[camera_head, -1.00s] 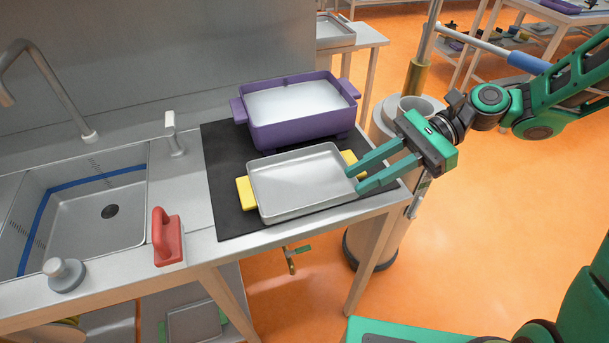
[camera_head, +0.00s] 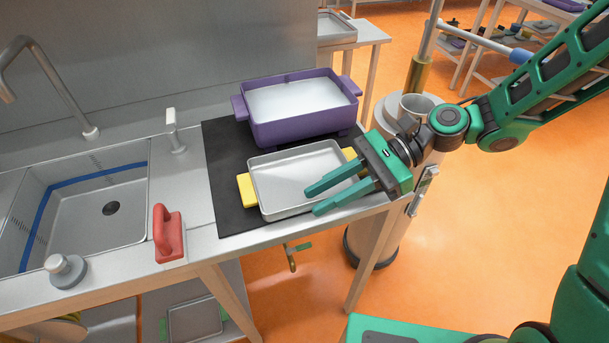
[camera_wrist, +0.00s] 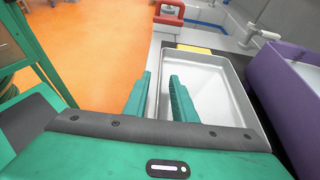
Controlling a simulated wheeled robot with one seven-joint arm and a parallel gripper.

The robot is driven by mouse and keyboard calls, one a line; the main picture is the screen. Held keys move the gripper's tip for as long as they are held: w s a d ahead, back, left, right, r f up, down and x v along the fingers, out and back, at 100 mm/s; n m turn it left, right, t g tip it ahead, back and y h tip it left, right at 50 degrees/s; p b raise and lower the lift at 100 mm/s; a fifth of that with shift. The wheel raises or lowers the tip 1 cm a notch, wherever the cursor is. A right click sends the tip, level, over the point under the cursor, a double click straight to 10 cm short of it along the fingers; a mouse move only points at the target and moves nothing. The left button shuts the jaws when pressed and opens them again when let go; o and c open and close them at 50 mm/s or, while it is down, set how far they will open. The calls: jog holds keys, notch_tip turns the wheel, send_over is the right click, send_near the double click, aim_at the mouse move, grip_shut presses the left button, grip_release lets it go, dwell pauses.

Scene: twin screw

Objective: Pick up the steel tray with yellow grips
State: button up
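The steel tray (camera_head: 285,180) with yellow grips lies on a black mat on the counter, in front of the purple tub. Its left yellow grip (camera_head: 246,190) is in clear view. Its right grip is mostly hidden behind my gripper in the head view. My gripper (camera_head: 313,199) is open and empty, its two green fingers pointing left over the tray's front right part. In the wrist view the fingers (camera_wrist: 160,82) reach along the tray's long side, one outside its rim and one over its inside. The far yellow grip (camera_wrist: 194,49) shows beyond them.
A purple tub (camera_head: 300,105) with white contents stands on the black mat (camera_head: 222,150) behind the tray. A red-handled tool (camera_head: 168,235) stands to the left, beside the sink (camera_head: 105,215). A grey bin stands on the floor at the counter's right end.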

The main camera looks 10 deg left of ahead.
jog(key=shift+c, duration=0.7)
grip_shut()
